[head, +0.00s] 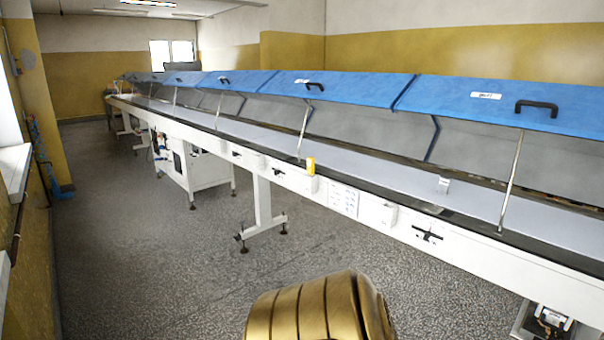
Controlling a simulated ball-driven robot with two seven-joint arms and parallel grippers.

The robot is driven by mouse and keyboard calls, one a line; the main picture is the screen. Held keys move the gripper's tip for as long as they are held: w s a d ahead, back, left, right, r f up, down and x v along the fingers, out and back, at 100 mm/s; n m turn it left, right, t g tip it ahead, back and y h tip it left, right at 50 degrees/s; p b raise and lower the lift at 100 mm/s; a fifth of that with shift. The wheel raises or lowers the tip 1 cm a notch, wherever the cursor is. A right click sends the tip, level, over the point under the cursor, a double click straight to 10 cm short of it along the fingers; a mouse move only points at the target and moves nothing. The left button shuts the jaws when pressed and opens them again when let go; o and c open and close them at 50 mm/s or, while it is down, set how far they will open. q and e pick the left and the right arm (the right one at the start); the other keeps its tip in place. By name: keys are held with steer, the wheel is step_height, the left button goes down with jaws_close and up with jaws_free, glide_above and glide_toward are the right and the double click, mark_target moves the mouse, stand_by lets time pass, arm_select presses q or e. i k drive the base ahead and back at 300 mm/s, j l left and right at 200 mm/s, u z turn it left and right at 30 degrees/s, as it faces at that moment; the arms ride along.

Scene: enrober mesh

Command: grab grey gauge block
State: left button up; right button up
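A small grey block (443,185), which looks like the gauge block, sits on the pale belt of the long conveyor (480,192), right of the picture's middle. It stands near the belt's front side and appears small from here. Neither of my grippers shows in the head view. A gold ribbed part of my own body shows at the bottom middle, well short of the conveyor.
Raised blue lids (350,87) on thin struts hang over the belt. A yellow item (311,166) stands at the conveyor's front edge. A white leg stand (263,210) and a white cabinet (205,170) are below. Speckled floor (150,270) is clear at the left.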

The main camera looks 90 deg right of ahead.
mark_target(444, 181)
steer(key=k+l+z, duration=0.1)
steer(key=z, duration=2.15)
steer(key=k+l, duration=0.05)
steer(key=l, duration=0.1)
